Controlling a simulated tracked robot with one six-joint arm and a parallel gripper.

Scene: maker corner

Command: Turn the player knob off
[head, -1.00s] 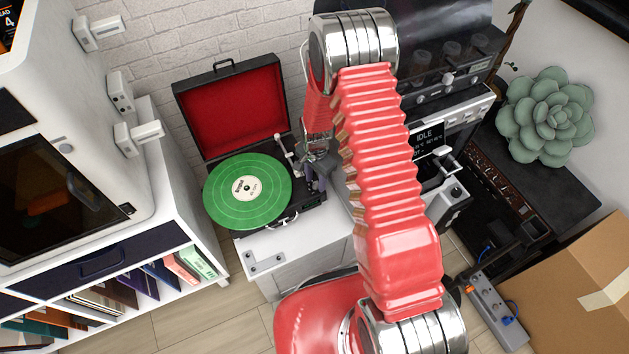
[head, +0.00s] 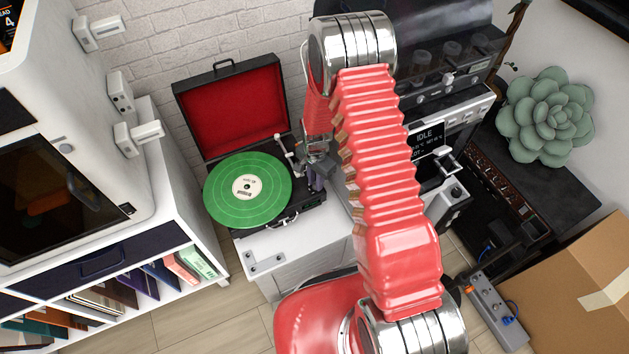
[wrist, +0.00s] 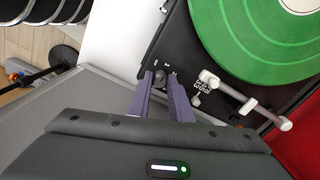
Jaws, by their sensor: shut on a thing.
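The record player (head: 300,208) stands open on a white cabinet, with a green record (head: 248,188) on its platter. In the wrist view the player's black deck (wrist: 180,38) carries the record (wrist: 262,30), the pale tonearm (wrist: 240,100) and small printed markings. My gripper (wrist: 165,76) is at the deck's corner, its two purple fingers close around the small dark player knob (wrist: 181,76), which is mostly hidden between the tips. In the head view my gripper (head: 316,184) is at the player's right side, and the knob cannot be made out there.
The red-lined lid (head: 232,105) stands open behind the deck. A coffee-style machine with an IDLE screen (head: 427,138) is to the right. A white shelf unit (head: 185,190) is on the left, a cardboard box (head: 570,285) at lower right.

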